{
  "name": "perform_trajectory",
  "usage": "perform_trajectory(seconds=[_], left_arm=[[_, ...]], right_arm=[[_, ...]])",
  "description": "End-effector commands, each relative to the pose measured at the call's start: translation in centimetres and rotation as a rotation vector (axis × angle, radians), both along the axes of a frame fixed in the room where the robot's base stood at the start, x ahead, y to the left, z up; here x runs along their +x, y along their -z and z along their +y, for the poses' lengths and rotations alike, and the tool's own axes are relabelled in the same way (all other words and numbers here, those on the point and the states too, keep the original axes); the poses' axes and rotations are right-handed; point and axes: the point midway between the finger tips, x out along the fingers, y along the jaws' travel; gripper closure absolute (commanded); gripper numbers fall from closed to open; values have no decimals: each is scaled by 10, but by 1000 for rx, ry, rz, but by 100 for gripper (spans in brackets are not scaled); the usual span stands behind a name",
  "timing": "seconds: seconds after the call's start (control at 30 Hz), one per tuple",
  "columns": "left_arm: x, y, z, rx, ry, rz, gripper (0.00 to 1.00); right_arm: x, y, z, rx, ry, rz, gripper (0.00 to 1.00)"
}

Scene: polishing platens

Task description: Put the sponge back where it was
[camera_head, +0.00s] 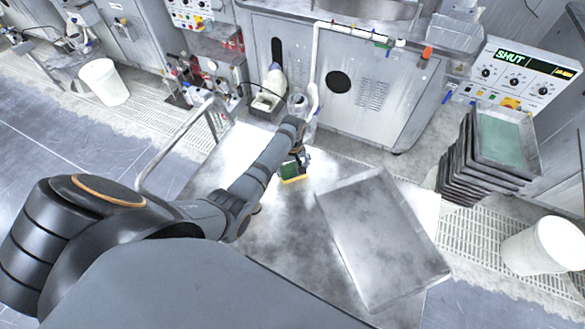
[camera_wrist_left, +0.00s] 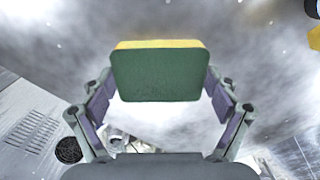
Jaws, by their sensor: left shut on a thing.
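The sponge (camera_head: 291,173) is green with a yellow layer. In the head view it is at the end of my left arm, over the bright metal table (camera_head: 262,238). In the left wrist view the sponge (camera_wrist_left: 158,72) sits between the two fingers, green face toward the camera and yellow edge at the top. My left gripper (camera_head: 295,158) is shut on it; the fingers also show in the left wrist view (camera_wrist_left: 160,98). I cannot tell whether the sponge touches the table. My right gripper is not in view.
A flat grey metal plate (camera_head: 382,240) lies on the table, right of the sponge. A stack of dark trays (camera_head: 470,165) stands further right. A white bucket (camera_head: 545,246) is at the far right, another white bucket (camera_head: 104,82) at upper left. A machine cabinet (camera_head: 345,75) stands behind.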

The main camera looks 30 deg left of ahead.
Motion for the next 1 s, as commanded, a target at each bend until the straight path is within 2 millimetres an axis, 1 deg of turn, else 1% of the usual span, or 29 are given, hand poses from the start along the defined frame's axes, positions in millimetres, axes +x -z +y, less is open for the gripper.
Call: perform_trajectory(seconds=[0.03,0.07,0.1,0.13,0.43,0.57,0.67,0.8,0.9,1.0], left_arm=[[0,3,0,0,0,1,46],[0,1,0,0,0,0,8],[0,1,0,0,0,0,3],[0,1,0,0,0,0,0],[0,1,0,0,0,0,0],[1,-7,0,0,0,-1,0],[2,-26,0,0,0,-5,0],[2,-61,0,0,0,-6,0],[2,-83,0,0,-1,-4,0],[2,-102,0,0,-1,-3,0]], right_arm=[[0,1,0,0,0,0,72],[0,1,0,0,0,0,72],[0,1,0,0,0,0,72],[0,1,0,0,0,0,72],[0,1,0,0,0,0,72],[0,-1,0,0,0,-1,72],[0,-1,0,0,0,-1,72],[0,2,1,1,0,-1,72],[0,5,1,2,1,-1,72],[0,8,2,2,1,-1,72]])
